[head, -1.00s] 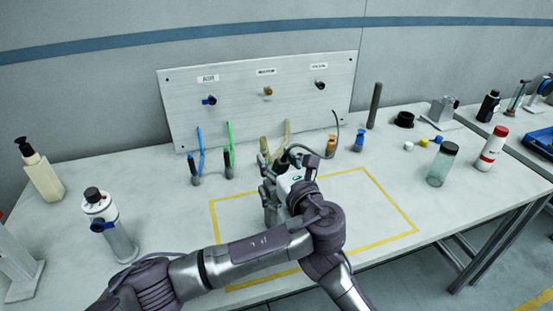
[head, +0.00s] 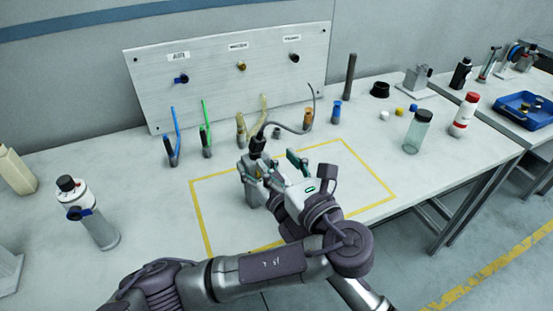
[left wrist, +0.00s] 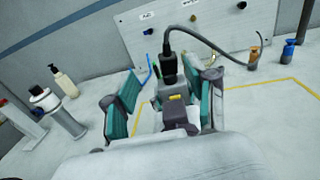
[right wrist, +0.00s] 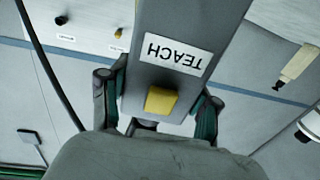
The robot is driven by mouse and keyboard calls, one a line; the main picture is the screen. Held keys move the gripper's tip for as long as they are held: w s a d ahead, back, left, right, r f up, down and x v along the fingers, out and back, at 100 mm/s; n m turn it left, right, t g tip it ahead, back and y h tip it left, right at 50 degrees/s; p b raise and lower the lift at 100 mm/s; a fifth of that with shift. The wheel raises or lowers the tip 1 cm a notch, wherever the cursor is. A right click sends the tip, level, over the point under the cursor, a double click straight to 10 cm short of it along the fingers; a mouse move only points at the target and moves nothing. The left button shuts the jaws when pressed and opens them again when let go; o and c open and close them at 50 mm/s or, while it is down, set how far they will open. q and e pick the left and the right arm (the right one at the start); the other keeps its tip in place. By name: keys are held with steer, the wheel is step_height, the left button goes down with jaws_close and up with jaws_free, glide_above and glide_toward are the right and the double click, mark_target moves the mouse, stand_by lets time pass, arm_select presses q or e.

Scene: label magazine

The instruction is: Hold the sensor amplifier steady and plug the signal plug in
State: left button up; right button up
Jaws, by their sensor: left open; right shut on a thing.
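The sensor amplifier (head: 252,188) is a grey upright block inside the yellow outline. In the right wrist view its face (right wrist: 180,20) shows upside down, with a TEACH label and a yellow button. My right gripper (right wrist: 157,103) is shut on it, a finger on each side; the head view mostly hides this gripper. The black signal plug (head: 257,145) stands upright on the amplifier's top, its cable arching right; it also shows in the left wrist view (left wrist: 168,66). I cannot tell how deep it sits. My left gripper (head: 272,166) is open, its teal fingers (left wrist: 167,98) apart, clear of the plug.
A wall panel (head: 215,88) with three labelled ports stands behind. Blue, green, yellow and orange connectors (head: 206,145) stand in front of it.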

arm_select(q)
steer(key=shift+c, duration=1.2)
steer(key=m+g+h, duration=0.2)
steer(key=m+h, duration=1.3)
steer(key=h, duration=0.2)
glide_toward(259, 134)
steer(key=x, duration=1)
steer(key=shift+w+d, duration=0.25)
steer(key=shift+w, duration=0.05)
jaws_close()
